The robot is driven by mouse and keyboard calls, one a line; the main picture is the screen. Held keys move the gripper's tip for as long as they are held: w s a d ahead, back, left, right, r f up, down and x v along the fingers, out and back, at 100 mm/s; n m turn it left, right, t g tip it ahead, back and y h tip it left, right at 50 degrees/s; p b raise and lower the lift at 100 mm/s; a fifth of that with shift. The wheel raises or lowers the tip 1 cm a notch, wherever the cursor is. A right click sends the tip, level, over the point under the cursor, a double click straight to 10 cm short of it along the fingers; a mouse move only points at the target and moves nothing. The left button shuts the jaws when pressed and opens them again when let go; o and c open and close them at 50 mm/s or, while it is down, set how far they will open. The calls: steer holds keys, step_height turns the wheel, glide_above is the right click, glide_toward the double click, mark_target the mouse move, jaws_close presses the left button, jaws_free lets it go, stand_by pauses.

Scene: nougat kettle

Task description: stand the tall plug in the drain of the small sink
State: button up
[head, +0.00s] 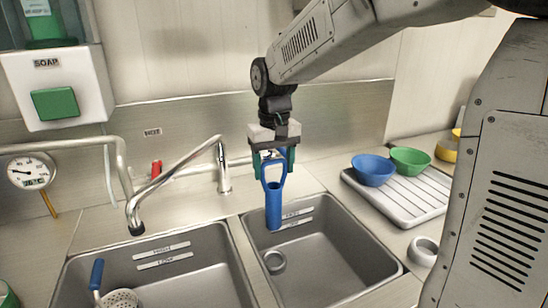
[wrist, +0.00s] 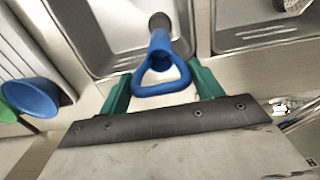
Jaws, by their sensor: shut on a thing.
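The tall blue plug (head: 273,208) has a loop handle on top and hangs upright from my gripper (head: 273,160). My gripper's green fingers are shut on the loop handle. The plug's lower end shows in front of the small sink's back wall, apart from the drain. The small sink (head: 345,245) is the right-hand basin, and its drain (head: 275,262) is a grey ring on the floor at the left. The wrist view shows the plug (wrist: 159,48) between the fingers (wrist: 163,88), with a dark round shape beyond its lower end.
The large sink (head: 190,270) at left holds a strainer (head: 120,299) with a blue handle. A faucet (head: 180,175) stands behind it. A ribbed draining tray (head: 405,205) with a blue bowl (head: 373,170) and a green bowl (head: 410,160) is at right. A grey ring (head: 423,251) lies on the counter.

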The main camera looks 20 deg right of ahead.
mark_target(274, 187)
steer(key=shift+f, duration=7.7)
steer(key=shift+s+f, duration=0.15)
steer(key=shift+f, duration=0.1)
steer(key=o, duration=1.5)
steer(key=shift+f, duration=0.1)
step_height(274, 187, up, 8)
